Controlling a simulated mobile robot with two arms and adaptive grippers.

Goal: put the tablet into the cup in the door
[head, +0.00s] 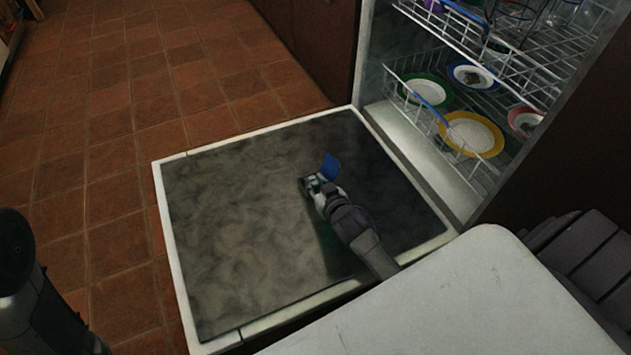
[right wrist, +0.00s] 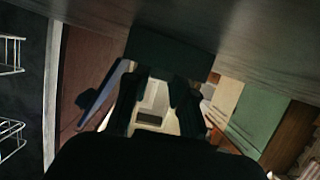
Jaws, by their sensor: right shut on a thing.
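The door (head: 240,230) of the dishwasher lies open and flat, its dark inner face up. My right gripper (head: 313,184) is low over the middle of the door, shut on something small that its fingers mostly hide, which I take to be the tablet. A blue flap (head: 329,168) stands tilted right beside the fingers; it looks like the lid of the cup. The cup itself is largely covered by the gripper. In the right wrist view the fingers (right wrist: 157,95) point at a dark block, too dim to identify. My left gripper is out of sight.
The lower rack (head: 455,115) holds several coloured plates and stands inside the machine, behind the door. An upper rack (head: 490,45) is above it. A pale worktop (head: 450,300) fills the lower right. Tiled floor (head: 100,150) lies clear at left.

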